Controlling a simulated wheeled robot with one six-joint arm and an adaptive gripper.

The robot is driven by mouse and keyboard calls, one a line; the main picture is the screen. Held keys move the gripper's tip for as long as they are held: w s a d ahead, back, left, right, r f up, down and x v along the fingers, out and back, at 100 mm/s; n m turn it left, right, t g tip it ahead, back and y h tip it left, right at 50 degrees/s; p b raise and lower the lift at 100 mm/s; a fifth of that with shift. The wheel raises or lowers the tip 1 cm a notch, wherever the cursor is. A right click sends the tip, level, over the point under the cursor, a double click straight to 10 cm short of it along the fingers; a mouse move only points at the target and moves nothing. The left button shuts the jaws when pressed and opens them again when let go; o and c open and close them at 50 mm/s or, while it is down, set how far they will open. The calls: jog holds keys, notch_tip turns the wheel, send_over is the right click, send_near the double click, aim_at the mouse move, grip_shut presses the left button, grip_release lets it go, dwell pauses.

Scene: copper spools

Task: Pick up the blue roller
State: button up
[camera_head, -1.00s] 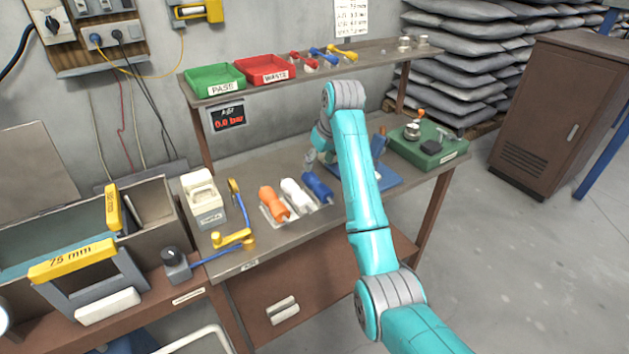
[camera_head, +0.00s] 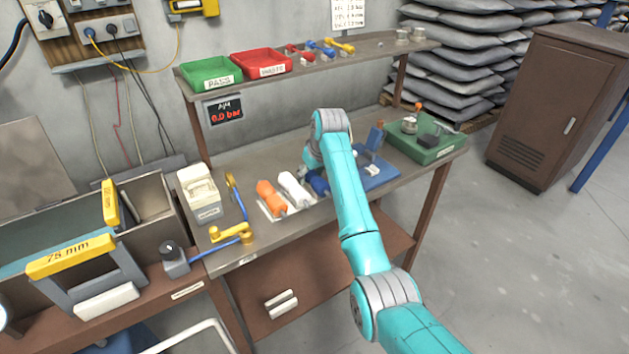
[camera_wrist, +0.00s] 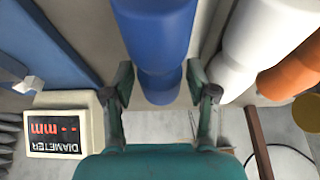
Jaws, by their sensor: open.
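The blue roller (camera_head: 318,182) lies on the workbench at the right end of a row with a white roller (camera_head: 293,188) and an orange roller (camera_head: 270,198). In the head view my arm hides most of the blue roller and my gripper. In the wrist view the blue roller (camera_wrist: 158,45) runs down the middle, between the two fingers of my open gripper (camera_wrist: 158,88). One finger is on each side of it, and a gap shows beside each. The white roller (camera_wrist: 245,45) and orange roller (camera_wrist: 292,72) lie to the right.
A blue fixture plate (camera_head: 378,178) lies close to the right of the blue roller. A green box (camera_head: 425,150) stands at the bench's right end. A shelf with a green tray (camera_head: 208,75) and a red tray (camera_head: 260,66) is above. A diameter display (camera_wrist: 60,125) shows in the wrist view.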

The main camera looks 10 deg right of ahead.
jog(key=shift+c, duration=0.3)
grip_shut()
jog(key=shift+r, duration=5.05)
